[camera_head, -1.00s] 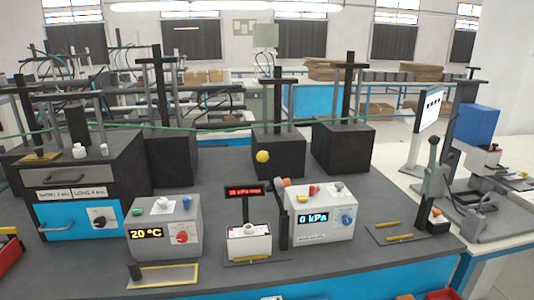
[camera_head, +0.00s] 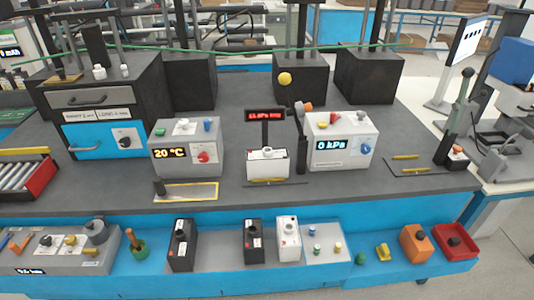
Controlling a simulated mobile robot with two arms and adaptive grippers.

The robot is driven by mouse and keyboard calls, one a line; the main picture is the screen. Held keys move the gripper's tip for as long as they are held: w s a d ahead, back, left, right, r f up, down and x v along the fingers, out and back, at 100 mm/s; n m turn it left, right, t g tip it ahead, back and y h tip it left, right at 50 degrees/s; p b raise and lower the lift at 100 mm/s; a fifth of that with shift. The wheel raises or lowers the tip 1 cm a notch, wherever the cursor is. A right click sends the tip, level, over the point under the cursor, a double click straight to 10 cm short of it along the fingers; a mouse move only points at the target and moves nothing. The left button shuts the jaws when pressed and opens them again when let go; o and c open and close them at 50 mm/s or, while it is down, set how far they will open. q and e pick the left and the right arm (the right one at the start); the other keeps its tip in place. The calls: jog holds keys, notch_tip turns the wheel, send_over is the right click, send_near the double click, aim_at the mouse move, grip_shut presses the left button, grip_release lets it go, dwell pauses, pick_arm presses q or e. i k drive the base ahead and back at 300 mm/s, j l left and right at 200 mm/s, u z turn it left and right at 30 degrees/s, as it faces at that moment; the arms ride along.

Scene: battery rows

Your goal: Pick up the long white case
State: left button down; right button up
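A tall white case (camera_head: 288,239) with a dark round part on its top stands upright on the blue lower ledge in front of the grey bench, right of centre. A dark case (camera_head: 253,241) stands just left of it, and another dark case (camera_head: 182,245) stands further left. A smaller white box (camera_head: 267,163) sits on the bench in a holder under a red display; I cannot tell whether it is the same kind of case. Neither of my grippers shows in the view.
The grey bench (camera_head: 330,193) carries a 20 °C box (camera_head: 188,149) and a 0 kPa box (camera_head: 341,143). A light plate with small coloured parts (camera_head: 325,257) is right of the white case. An orange block (camera_head: 415,244) and a red tray (camera_head: 470,258) are at the ledge's right.

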aim_at(278, 168)
jog(key=j, duration=0.5)
jog(key=i+j, duration=0.15)
jog(key=j, duration=0.3)
jog(key=j+u, duration=0.1)
jog(key=j, duration=0.4)
jog(key=i+j, duration=0.15)
jog(key=j, duration=0.3)
